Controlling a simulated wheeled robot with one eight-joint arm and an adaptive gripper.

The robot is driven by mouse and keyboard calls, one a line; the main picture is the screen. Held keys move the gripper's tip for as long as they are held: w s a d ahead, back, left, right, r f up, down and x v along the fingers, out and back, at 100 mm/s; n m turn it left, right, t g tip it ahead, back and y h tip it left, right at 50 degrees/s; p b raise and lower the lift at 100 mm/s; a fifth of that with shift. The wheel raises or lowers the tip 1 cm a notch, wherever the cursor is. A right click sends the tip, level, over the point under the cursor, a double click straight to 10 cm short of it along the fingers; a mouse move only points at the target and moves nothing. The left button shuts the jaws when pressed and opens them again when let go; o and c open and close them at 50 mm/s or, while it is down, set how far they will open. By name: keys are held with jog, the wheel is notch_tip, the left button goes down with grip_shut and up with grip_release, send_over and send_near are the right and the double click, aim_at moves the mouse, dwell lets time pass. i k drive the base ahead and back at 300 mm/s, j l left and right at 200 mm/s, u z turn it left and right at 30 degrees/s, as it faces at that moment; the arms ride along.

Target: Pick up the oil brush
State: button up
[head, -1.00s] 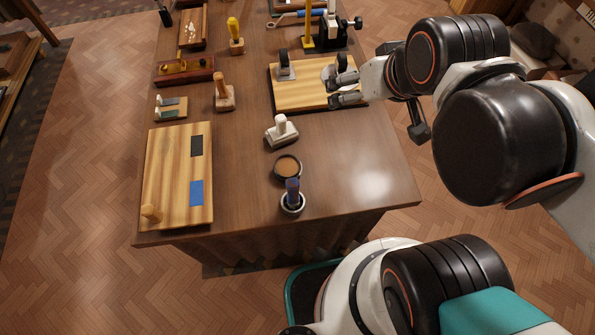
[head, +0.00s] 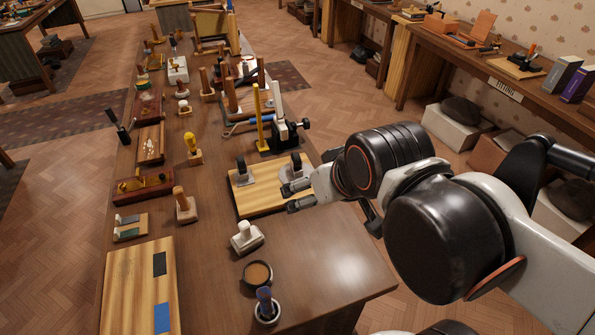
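No thing is clearly marked as the oil brush. A dark blue upright piece (head: 265,297), which may be the brush, stands in a small round pot (head: 267,313) near the front of the long wooden table. A round dish with brown contents (head: 257,273) is just behind it. My gripper (head: 291,196) is at the right side of the table, at the right edge of a light wooden board (head: 245,205). Its two fingers are apart, with nothing seen between them. It is behind and to the right of the pot.
A white-handled block (head: 246,237) stands between the board and dish. A flat wooden board (head: 132,290) lies front left. A yellow post (head: 257,117) and black-and-white stand (head: 281,120) rise behind my gripper. The front right tabletop (head: 345,270) is clear.

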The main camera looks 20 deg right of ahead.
aim_at(263, 293)
jog(key=k+j, duration=0.75)
jog(key=j+z, duration=0.05)
jog(key=j, duration=0.05)
